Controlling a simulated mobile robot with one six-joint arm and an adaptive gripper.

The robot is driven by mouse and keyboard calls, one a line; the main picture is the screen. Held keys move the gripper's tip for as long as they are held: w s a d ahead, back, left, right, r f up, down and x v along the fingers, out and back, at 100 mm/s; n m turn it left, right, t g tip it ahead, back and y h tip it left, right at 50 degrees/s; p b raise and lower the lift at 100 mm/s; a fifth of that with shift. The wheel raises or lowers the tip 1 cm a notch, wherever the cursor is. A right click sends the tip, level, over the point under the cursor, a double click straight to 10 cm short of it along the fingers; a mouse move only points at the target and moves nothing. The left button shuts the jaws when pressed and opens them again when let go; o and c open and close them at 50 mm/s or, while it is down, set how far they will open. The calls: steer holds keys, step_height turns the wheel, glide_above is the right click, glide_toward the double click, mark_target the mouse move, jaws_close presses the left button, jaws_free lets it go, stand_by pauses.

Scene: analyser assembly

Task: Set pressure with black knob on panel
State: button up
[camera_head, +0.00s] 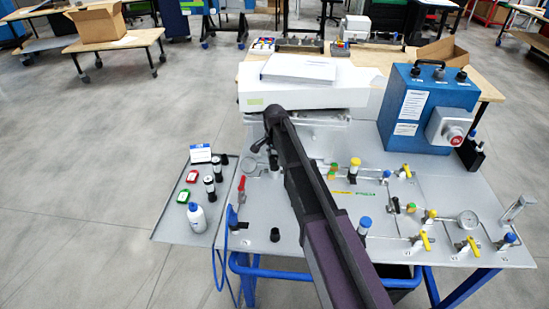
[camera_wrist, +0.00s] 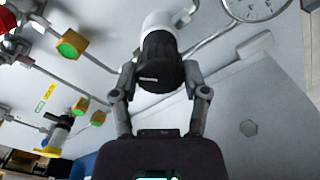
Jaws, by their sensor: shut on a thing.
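The black knob (camera_wrist: 160,60) is in the upper middle of the wrist view, below a white cylindrical body (camera_wrist: 160,22). My gripper (camera_wrist: 160,80) has one finger on each side of the knob and is shut on it. The grey-white panel (camera_wrist: 250,85) lies behind. In the head view, my gripper (camera_head: 264,146) is at the panel's (camera_head: 340,235) far left part, at the end of my dark arm.
A round gauge (camera_wrist: 256,8) is close to the knob in the wrist view. Green-capped valves (camera_wrist: 72,43) and pipes lie to the left. In the head view, a blue box (camera_head: 428,105) with a red button stands at right, and a bottle (camera_head: 197,217) stands on the left tray (camera_head: 165,228).

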steer(key=o, duration=1.1)
steer(key=shift+o, duration=0.2)
steer(key=shift+n, duration=0.3)
